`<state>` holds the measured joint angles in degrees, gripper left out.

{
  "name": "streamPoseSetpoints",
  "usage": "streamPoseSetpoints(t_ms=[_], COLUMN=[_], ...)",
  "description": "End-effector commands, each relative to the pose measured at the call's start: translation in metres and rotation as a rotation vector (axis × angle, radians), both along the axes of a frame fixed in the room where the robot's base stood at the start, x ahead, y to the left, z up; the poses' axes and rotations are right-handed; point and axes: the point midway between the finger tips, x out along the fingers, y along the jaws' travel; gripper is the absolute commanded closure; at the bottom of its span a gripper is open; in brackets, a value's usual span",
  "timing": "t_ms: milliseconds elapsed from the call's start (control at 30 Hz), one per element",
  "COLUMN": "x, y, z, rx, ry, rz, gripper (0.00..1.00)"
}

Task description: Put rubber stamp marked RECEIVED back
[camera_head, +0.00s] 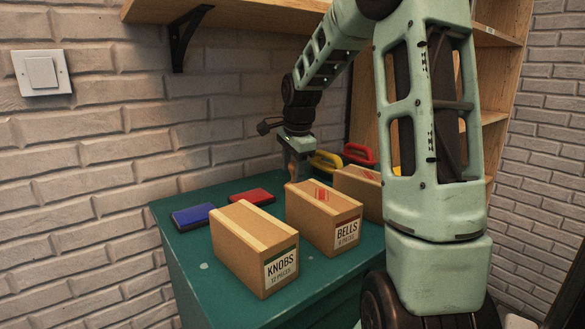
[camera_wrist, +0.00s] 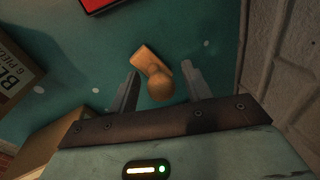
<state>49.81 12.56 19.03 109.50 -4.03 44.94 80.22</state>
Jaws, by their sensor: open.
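My gripper (camera_wrist: 160,72) is open, with one finger on each side of the stamp's knob; gaps show between the fingers and the knob. In the head view my gripper (camera_head: 300,176) points down at the back of the table, behind the cartons. The stamp is not clearly visible there. A blue pad (camera_head: 193,216) and a red pad (camera_head: 251,197) lie on the table to the left of my gripper.
Cartons marked KNOBS (camera_head: 245,243) and BELLS (camera_head: 318,212) stand in front, with a third carton (camera_head: 358,188) behind. A shelf unit (camera_head: 500,110) stands right; a wall shelf (camera_head: 240,14) hangs above.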

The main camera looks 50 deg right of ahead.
Motion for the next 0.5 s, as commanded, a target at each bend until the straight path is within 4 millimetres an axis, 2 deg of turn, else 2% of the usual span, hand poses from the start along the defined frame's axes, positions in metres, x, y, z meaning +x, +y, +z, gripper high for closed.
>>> streamPoseSetpoints(t_ms=[167, 500], x=[-0.002, -0.013], y=[0.001, 0.007], z=[0.016, 0.067], rx=[-0.003, -0.001], ry=[-0.002, -0.003], rz=[0.0, 0.0], gripper=[0.51, 0.51])
